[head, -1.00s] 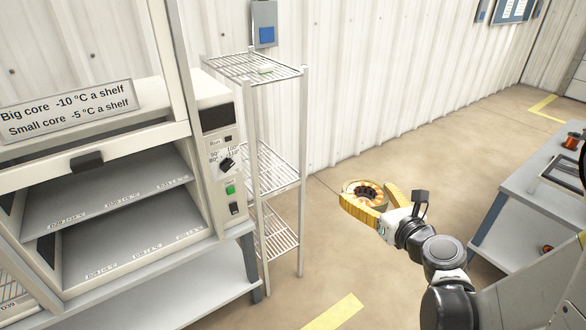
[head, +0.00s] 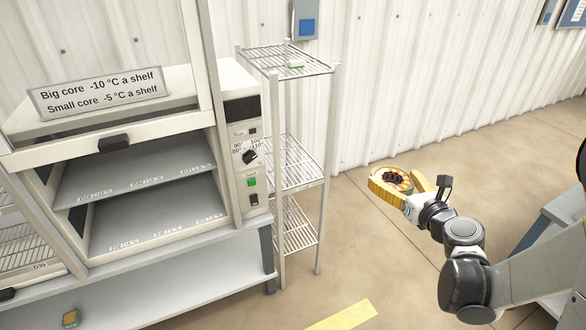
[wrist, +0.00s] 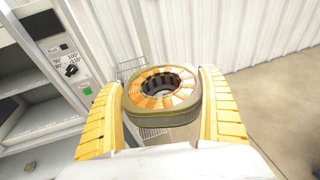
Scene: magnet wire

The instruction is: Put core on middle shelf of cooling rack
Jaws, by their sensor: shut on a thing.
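My gripper (head: 407,186) is shut on a ring-shaped core (head: 396,178) with orange copper windings. The core is held in the air to the right of the cooling rack (head: 280,175), apart from it. In the wrist view the core (wrist: 162,92) sits between the two yellow fingers, its hole facing up. The rack is a tall white wire unit with a top, a middle (head: 290,170) and a lower shelf (head: 298,235). The middle shelf looks empty where it shows. A small pale item (head: 296,64) lies on the top shelf.
An oven (head: 140,180) with an open front and empty-looking shelves stands left of the rack, on a bench (head: 190,290). A corrugated wall (head: 420,90) is behind. A grey table (head: 545,235) is at right. Floor between rack and gripper is clear.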

